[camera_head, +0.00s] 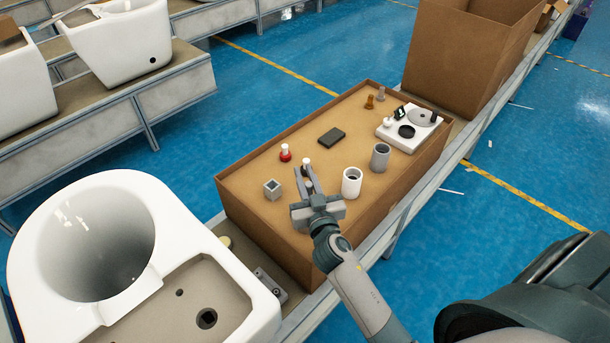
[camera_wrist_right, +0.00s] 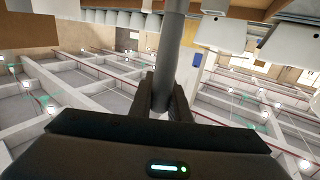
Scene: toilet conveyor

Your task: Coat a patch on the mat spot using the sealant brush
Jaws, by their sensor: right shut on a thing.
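My right gripper (camera_head: 306,180) is over the near part of the brown box top, left of a white cup (camera_head: 351,184). In the right wrist view its fingers (camera_wrist_right: 170,97) are shut on a grey round handle (camera_wrist_right: 174,50), probably the sealant brush; no bristles show. A dark flat rectangular pad (camera_head: 331,137), possibly the mat, lies on the box top beyond the gripper. I cannot make out a marked spot on it. My left gripper is out of view.
A grey cup (camera_head: 380,158), a metal cube (camera_head: 272,190) and a red-based knob (camera_head: 285,153) stand nearby. A white fixture tray (camera_head: 428,135) lies at right. A tall open carton (camera_head: 455,60) stands behind. A white toilet (camera_head: 190,240) is at left.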

